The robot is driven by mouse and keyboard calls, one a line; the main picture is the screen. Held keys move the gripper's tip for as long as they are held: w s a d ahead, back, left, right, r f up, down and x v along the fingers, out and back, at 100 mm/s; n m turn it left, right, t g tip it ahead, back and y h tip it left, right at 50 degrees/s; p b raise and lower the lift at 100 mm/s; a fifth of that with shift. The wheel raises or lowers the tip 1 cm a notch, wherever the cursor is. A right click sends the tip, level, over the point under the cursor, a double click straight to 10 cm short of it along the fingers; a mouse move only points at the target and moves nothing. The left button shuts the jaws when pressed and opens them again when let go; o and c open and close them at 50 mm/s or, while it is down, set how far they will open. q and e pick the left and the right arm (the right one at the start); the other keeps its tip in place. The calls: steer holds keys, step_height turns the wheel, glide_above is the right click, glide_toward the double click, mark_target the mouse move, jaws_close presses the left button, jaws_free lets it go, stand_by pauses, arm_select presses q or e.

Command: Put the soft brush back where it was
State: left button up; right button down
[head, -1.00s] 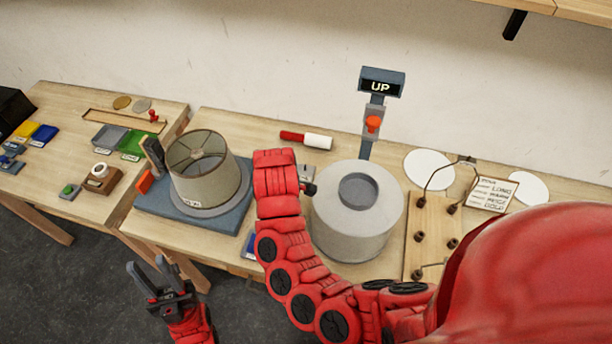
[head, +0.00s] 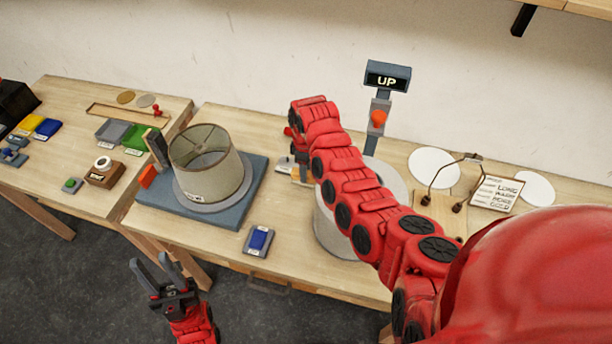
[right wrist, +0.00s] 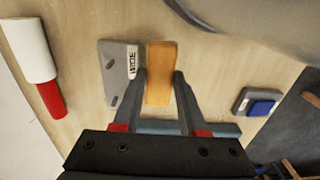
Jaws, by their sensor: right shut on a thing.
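An orange-tan wooden block-like piece (right wrist: 160,62), which I take to be the soft brush, sits between the fingers of my right gripper (right wrist: 159,85) in the right wrist view. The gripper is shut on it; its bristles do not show. I cannot tell whether it touches the table. In the head view my right arm hides most of this spot. A grey slotted plate marked WIDE (right wrist: 116,75) lies just left of the piece in the wrist view. My left gripper (head: 152,270) is open and empty, in front of the tables.
A red-and-white cylinder (right wrist: 36,68) lies left in the wrist view. A lampshade (head: 206,165) stands on a blue base (head: 250,185). A blue-topped block (head: 258,240) is near the table's front. A grey drum (head: 330,230) is partly behind my right arm. A post shows UP (head: 387,78).

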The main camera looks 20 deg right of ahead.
steer(key=shift+d, duration=0.15)
steer(key=shift+f+p, duration=0.15)
steer(key=shift+p, duration=0.15)
steer(key=shift+f+p, duration=0.3)
steer(key=shift+f, duration=1.25)
steer(key=shift+f, duration=0.15)
steer(key=shift+c, duration=2.3)
jaws_free()
